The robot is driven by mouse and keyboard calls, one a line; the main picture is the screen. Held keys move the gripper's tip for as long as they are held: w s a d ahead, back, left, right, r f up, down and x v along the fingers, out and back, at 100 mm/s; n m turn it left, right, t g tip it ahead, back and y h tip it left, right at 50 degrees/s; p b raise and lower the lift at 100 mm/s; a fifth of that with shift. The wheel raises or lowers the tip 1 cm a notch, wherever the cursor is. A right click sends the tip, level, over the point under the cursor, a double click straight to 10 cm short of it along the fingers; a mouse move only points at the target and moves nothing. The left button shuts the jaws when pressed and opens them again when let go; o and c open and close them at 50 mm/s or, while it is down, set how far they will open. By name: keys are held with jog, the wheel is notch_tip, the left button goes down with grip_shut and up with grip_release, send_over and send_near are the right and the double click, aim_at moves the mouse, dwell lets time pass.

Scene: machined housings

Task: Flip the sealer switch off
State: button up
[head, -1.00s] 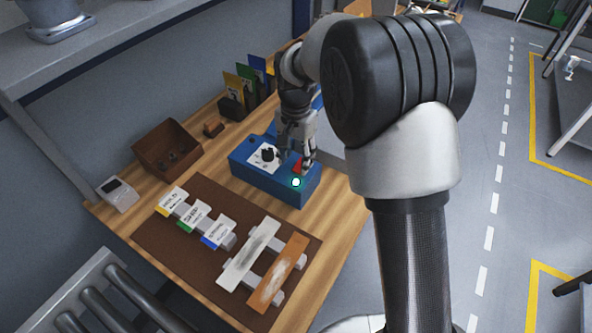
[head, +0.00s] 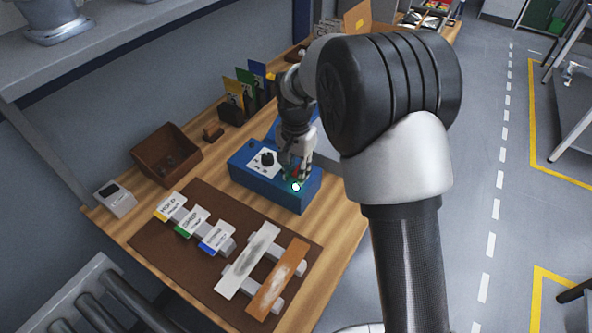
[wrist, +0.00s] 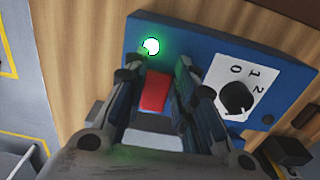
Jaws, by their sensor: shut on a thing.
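The sealer is a blue box (head: 262,192) on the wooden bench, also filling the upper part of the wrist view (wrist: 205,50). Its red rocker switch (wrist: 154,92) sits between my gripper's (wrist: 156,76) two fingers, which are shut on it from both sides. In the head view my gripper (head: 299,177) points down at the right part of the box and hides most of the switch. An indicator lamp (wrist: 151,46) next to the switch glows green-white. A black knob (wrist: 236,97) sits on a white dial plate with numbers; the sealer's remaining side is partly hidden by my arm.
A brown mat (head: 180,249) with labelled tags and two strips lies in front of the sealer. A brown bin (head: 166,154), a small white device (head: 115,199) and coloured cards (head: 246,88) stand behind and left. Open floor lies to the right.

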jog(key=c, duration=0.4)
jog(key=p, duration=0.3)
jog(key=shift+d+r+g, duration=0.1)
jog(key=shift+r+g, duration=0.2)
jog(key=shift+r, duration=0.05)
jog(key=shift+c, duration=0.2)
jog(key=g+p, duration=0.1)
jog(key=p, duration=0.1)
jog(key=g+y+p, duration=0.1)
jog(key=p, duration=0.2)
jog(key=shift+w+d+r+y, duration=0.15)
jog(key=shift+w+d+y, duration=0.05)
jog(key=shift+w+y, duration=0.15)
jog(key=shift+w+d+g+y+p, duration=0.1)
jog(key=shift+w+g+y+p, duration=0.15)
jog(key=shift+g+y+p, duration=0.5)
jog(key=shift+p, duration=0.35)
jog(key=o, duration=1.1)
jog(key=shift+c, duration=0.2)
